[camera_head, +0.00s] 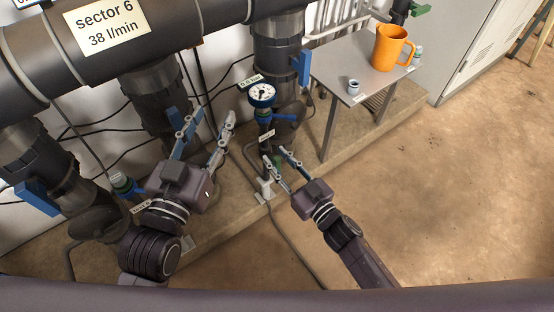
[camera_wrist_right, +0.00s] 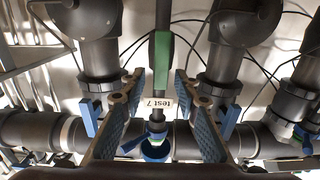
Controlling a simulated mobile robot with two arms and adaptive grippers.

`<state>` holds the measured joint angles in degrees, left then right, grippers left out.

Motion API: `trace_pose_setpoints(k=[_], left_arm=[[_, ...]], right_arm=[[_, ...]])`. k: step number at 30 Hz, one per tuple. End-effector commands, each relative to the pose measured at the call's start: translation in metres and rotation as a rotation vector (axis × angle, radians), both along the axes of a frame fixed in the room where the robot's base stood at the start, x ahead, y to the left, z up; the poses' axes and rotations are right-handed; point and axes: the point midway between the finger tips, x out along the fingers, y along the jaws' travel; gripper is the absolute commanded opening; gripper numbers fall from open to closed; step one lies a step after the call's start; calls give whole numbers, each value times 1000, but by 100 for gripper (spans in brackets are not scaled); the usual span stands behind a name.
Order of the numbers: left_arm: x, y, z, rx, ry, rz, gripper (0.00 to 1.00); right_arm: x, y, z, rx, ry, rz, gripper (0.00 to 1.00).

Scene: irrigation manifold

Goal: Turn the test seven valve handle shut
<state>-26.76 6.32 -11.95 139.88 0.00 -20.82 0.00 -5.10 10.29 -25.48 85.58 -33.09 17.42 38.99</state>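The test seven valve's green handle (camera_wrist_right: 162,62) shows in the right wrist view as a long bar, in line with its dark pipe. The "test 7" tag (camera_wrist_right: 160,103) sits beside it, upside down in that view; in the head view the tag (camera_head: 266,135) is small. My right gripper (camera_head: 276,155) is open, its fingertips on either side of the small green part in the head view. In the wrist view its fingers (camera_wrist_right: 158,78) flank the handle with gaps; I cannot tell the depth. My left gripper (camera_head: 202,117) is open and empty before the left pipes.
A pressure gauge (camera_head: 262,95) stands above the test valve. Blue handles (camera_head: 300,67) stick out from thick pipes nearby. A grey table (camera_head: 345,75) with an orange mug (camera_head: 392,47) stands to the right. The floor (camera_head: 450,190) at right is clear.

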Motion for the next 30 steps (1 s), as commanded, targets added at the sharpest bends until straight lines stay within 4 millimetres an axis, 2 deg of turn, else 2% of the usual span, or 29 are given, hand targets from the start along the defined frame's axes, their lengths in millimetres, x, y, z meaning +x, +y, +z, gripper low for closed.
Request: trace_pose_setpoints(k=[11,19,30], left_arm=[[0,-1,7,-8,-31,-2,40],[0,-1,7,-8,-31,-2,40],[0,-1,6,-6,-22,-2,40]], right_arm=[[4,3,0,0,1,0,29],[4,3,0,-1,1,0,0],[3,4,0,-18,-12,0,0]])
